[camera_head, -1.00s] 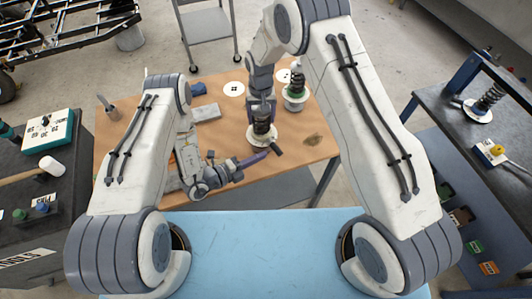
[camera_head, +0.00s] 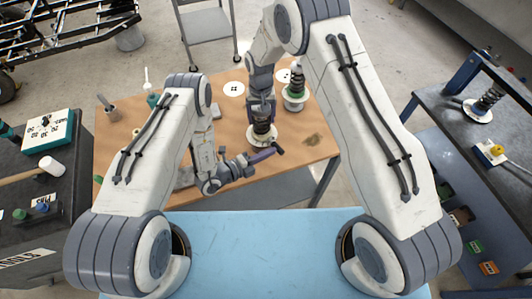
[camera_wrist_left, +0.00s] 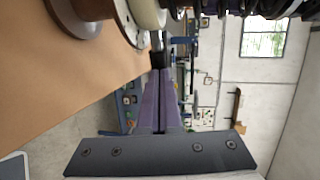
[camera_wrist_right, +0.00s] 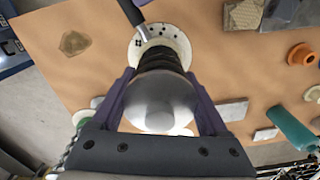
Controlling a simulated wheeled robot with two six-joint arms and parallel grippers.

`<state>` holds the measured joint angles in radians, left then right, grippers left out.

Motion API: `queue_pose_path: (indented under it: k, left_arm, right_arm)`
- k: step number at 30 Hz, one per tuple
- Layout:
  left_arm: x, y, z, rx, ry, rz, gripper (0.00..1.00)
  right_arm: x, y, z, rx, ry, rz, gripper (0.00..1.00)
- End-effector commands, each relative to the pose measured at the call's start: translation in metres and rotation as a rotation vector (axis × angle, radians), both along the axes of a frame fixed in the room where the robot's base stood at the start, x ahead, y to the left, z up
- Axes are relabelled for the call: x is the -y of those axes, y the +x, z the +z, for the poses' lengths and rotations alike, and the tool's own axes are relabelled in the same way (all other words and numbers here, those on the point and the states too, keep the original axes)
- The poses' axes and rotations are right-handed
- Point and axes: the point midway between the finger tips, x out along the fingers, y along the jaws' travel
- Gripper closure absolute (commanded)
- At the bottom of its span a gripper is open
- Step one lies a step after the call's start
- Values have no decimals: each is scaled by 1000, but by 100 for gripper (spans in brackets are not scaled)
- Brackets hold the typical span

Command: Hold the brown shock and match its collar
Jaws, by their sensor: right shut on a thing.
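The brown shock (camera_head: 262,127) stands upright on a round white base (camera_head: 252,137) on the wooden table. My right gripper (camera_head: 262,101) comes from above and is shut around its upper part. In the right wrist view its grey domed top (camera_wrist_right: 160,103) sits between the purple fingers, with dark coils behind. A pale ring with black dots (camera_wrist_right: 178,37) shows around its lower end; I cannot tell the collar's setting. My left gripper (camera_head: 264,156) is low beside the base, its fingers nearly together on a dark rod tool (camera_wrist_left: 158,58). The tool's grey tip (camera_wrist_right: 143,34) lies at the ring, contact unclear.
White marked discs (camera_head: 234,89) lie near the back. Another dark spring (camera_head: 489,100) stands on the right bench. The table's front right is clear apart from a brown stain.

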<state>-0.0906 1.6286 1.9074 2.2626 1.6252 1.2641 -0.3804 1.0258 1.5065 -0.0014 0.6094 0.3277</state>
Motion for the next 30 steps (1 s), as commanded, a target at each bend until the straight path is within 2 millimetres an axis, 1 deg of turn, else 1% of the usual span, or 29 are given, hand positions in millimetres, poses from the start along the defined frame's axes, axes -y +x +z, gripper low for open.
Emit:
queue_pose_path:
  k: [1,6,15,22,30]
  left_arm:
    - [5,-1,0,1,0,-7,100]
    - [16,3,0,2,0,-7,100]
    - [33,12,0,1,0,-5,100]
    - [40,17,0,0,0,-5,100]
    - [42,19,0,0,0,-4,100]
  right_arm:
    - [-1,1,1,3,2,-2,90]
    - [-1,1,1,3,2,-2,90]
    - [-1,1,1,3,2,-2,90]
    - [-1,1,1,3,2,-2,90]
    - [-1,1,1,2,2,-3,90]
